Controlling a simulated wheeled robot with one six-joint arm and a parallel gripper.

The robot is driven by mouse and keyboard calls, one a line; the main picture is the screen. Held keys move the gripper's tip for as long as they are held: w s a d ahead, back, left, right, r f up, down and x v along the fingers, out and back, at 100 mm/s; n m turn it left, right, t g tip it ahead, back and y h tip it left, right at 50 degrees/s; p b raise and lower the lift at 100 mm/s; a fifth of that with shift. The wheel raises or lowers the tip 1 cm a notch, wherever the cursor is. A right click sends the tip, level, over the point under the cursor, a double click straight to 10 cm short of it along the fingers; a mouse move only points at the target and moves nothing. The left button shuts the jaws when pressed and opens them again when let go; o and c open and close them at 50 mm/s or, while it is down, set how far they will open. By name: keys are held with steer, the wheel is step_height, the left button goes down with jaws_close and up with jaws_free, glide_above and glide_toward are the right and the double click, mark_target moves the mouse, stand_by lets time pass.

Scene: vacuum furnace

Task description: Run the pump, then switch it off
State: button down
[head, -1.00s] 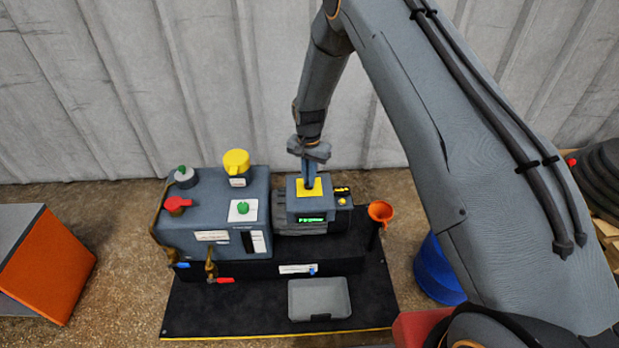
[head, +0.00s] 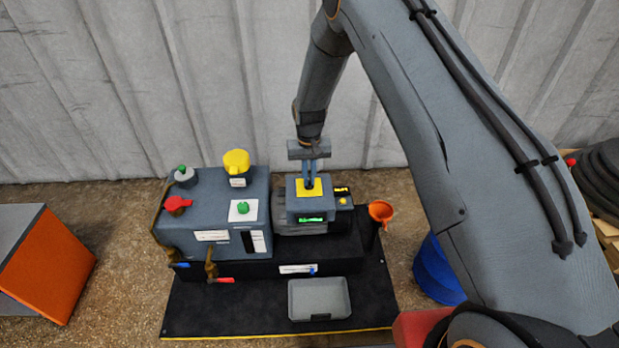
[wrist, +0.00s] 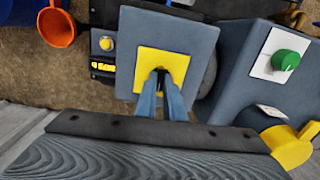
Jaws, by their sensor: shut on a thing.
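The pump unit's grey box (head: 306,205) has a yellow plate (head: 318,190) on top and a lit green display (head: 311,219) on its front, too small to read. In the wrist view the yellow plate (wrist: 176,60) has a small dark switch knob (wrist: 158,73) at its middle. My gripper (head: 312,184) points down from above. Its blue fingers are shut on the knob, hiding most of it; the gripper also shows in the wrist view (wrist: 160,82).
An orange funnel (head: 381,211) stands at right. A grey tray (head: 320,298) lies in front, and a blue drum (head: 435,272) stands right.

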mark_target(309, 182)
steer(key=n, duration=0.5)
steer(key=shift+n, duration=0.3)
stand_by(0.4)
steer(key=c, duration=1.9)
jaws_free()
steer(key=shift+o, duration=0.2)
steer(key=shift+r, duration=3.95)
